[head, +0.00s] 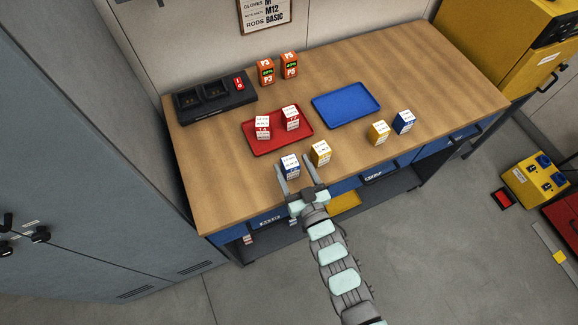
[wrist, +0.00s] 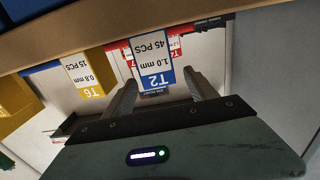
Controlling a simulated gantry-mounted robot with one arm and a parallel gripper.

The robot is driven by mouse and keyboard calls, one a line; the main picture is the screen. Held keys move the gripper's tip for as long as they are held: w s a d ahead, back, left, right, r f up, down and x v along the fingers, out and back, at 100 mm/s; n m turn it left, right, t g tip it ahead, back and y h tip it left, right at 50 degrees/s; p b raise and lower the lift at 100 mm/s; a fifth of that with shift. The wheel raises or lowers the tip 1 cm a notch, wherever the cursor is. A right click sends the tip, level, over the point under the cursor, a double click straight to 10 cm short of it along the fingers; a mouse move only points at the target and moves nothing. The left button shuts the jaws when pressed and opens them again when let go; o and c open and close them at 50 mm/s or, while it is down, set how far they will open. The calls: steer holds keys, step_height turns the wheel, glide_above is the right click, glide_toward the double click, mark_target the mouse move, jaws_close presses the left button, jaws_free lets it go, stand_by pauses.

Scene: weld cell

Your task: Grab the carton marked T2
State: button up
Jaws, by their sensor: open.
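The T2 carton is white and blue. It stands near the table's front edge in the head view (head: 290,167) and its label reads T2 upside down in the wrist view (wrist: 152,60). My gripper (head: 293,163) is open at that carton, coming from the front edge. In the wrist view the two fingers (wrist: 162,82) point toward the carton, one on each side of its line. I cannot tell how far the fingertips reach along its sides. I see no contact.
A yellow T6 carton (head: 320,153) stands close right of T2. A red tray (head: 268,148) with two red cartons lies behind, beside a blue empty tray (head: 345,104). Another yellow carton (head: 378,132) and blue carton (head: 403,122) stand farther right.

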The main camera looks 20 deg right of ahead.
steer(key=w, duration=0.5)
steer(key=shift+w+d, duration=0.1)
jaws_close()
stand_by(0.7)
